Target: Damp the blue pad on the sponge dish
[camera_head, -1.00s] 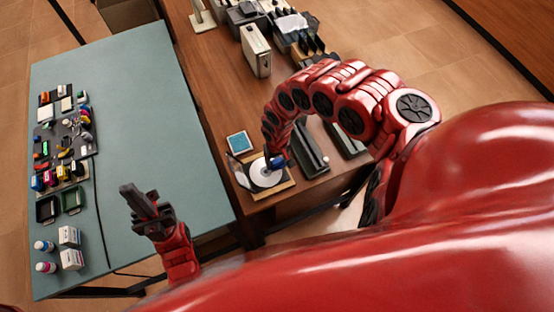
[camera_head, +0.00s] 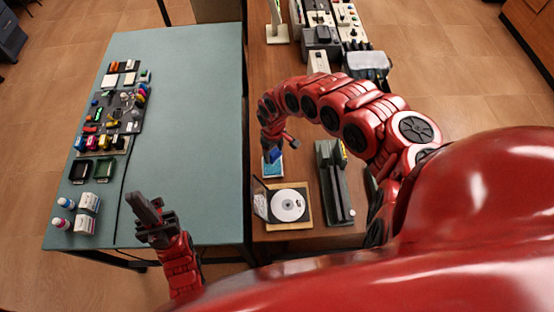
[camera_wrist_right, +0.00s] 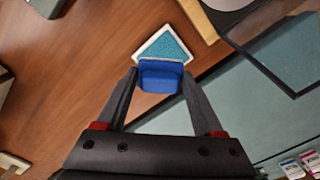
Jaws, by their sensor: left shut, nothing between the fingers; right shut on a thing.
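The sponge dish (camera_head: 272,172) is a small white square tray with a teal-blue sponge on the brown table. It also shows in the right wrist view (camera_wrist_right: 150,50). My right gripper (camera_head: 273,147) is shut on the blue pad (camera_wrist_right: 160,77), a dark blue block between its fingertips. The pad (camera_head: 273,156) is over the far part of the dish and hides some of it; I cannot tell whether it touches the sponge. My left gripper (camera_head: 141,203) is shut and empty, above the near part of the green-topped table.
A disc (camera_head: 288,205) lies on a wooden board nearer than the dish, beside an open case. A long dark green device (camera_head: 334,185) stands right of it. The green-topped table (camera_head: 190,110) is mostly clear, with small items along its left side.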

